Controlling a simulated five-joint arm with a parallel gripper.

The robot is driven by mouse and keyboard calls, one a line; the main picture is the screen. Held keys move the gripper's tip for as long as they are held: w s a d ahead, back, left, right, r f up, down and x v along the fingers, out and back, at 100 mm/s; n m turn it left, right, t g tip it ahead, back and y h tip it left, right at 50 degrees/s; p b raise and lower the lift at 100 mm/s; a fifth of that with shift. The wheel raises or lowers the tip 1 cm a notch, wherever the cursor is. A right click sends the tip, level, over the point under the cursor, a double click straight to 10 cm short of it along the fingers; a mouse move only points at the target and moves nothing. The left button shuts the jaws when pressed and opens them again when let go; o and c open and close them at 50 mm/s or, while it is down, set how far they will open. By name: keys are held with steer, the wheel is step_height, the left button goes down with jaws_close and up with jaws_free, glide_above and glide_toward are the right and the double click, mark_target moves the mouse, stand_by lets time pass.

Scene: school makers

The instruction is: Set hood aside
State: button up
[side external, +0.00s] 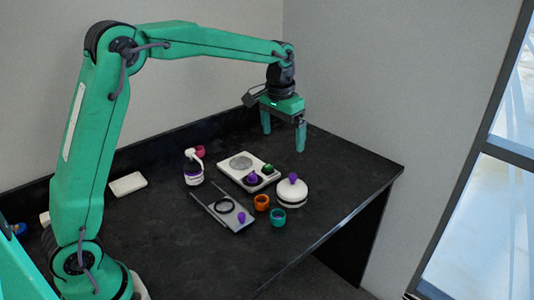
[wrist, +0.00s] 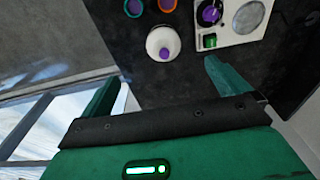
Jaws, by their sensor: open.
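The likely hood is a round white dome (side external: 291,196) with a dark band and a purple knob (side external: 293,178) on top. It stands upright on the black table, right of a white plate-like device. In the wrist view the white dome (wrist: 154,41) shows from above, ahead of my fingers, with its purple knob (wrist: 164,54). My gripper (side external: 283,141) is open and empty, raised above the back of the table, behind the dome and apart from it. Its two green fingers also show in the wrist view (wrist: 163,72), spread wide.
The white device (side external: 228,176) holds a purple-topped piece and a green piece. Orange (side external: 262,202) and teal (side external: 278,217) cups stand close beside the dome. The table's right part is clear.

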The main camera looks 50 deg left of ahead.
steer(key=s+r+t, duration=0.1)
steer(key=s+r, duration=0.4)
steer(key=s, duration=0.2)
steer(key=s+f+t, duration=0.2)
steer(key=s+t, duration=0.1)
steer(key=s, duration=1.9)
steer(key=shift+d+f+t, duration=0.15)
steer(key=shift+d+t, duration=0.15)
steer(key=shift+d, duration=0.1)
